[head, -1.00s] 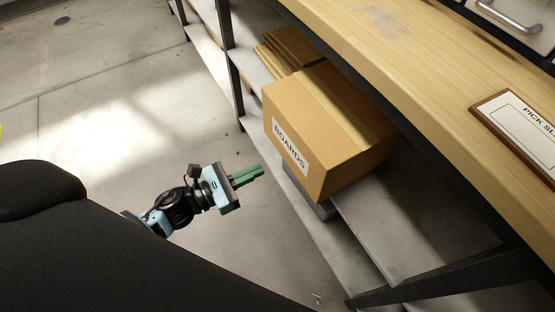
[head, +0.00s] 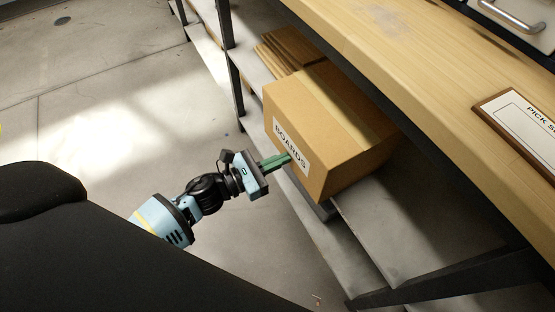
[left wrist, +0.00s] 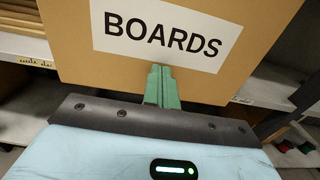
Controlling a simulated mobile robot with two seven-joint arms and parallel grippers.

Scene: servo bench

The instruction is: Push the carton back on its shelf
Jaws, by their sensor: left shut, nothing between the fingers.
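The carton (head: 325,125) is a brown box with tape along its top and a white label reading BOARDS on its front. It sits on the shelf (head: 385,235) under the bench top, its front overhanging the shelf's front edge. My left gripper (head: 288,158) is shut and empty, its green fingers pointing at the carton's front by the label. In the left wrist view the fingertips (left wrist: 160,70) reach the lower edge of the label on the carton (left wrist: 75,60). They look at or very near the face; I cannot tell if they touch. My right gripper is not in view.
Flat brown boards (head: 288,50) lie stacked on the shelf behind the carton, to the left. The wooden bench top (head: 440,90) hangs over the shelf, with a framed pick slip (head: 520,125) on it. A dark shelf post (head: 230,65) stands left. The floor in front is clear.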

